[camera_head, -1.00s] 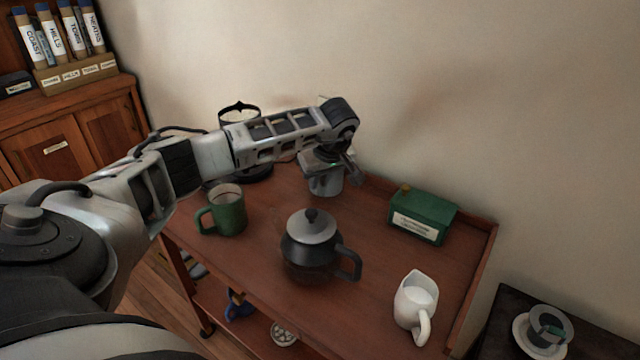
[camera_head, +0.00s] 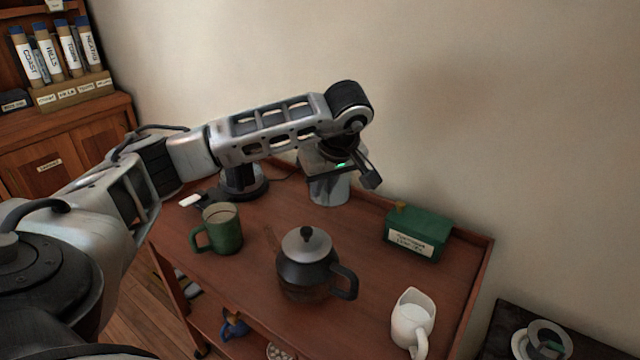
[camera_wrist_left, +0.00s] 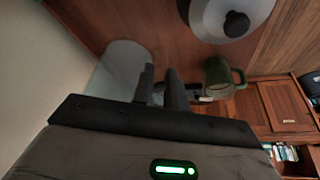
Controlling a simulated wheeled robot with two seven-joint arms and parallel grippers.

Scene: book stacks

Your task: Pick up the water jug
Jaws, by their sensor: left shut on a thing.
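The water jug appears to be the grey, see-through vessel (camera_head: 328,191) at the back of the wooden trolley, beneath my left gripper (camera_head: 345,172). In the left wrist view the jug (camera_wrist_left: 122,68) is a pale cylinder just left of the fingers. The two fingers (camera_wrist_left: 162,88) are close together, shut on the jug at its side, seemingly at the handle; the grip itself is partly hidden. The jug looks upright. I cannot tell for sure whether its base is clear of the trolley top. My right gripper is not in view.
On the trolley top (camera_head: 240,285) stand a green mug (camera_head: 226,238), a dark coffee pot (camera_head: 306,272), a green box (camera_head: 418,235) and a white pitcher (camera_head: 410,320). A black stand (camera_head: 245,185) is left of the jug. The wall is close behind.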

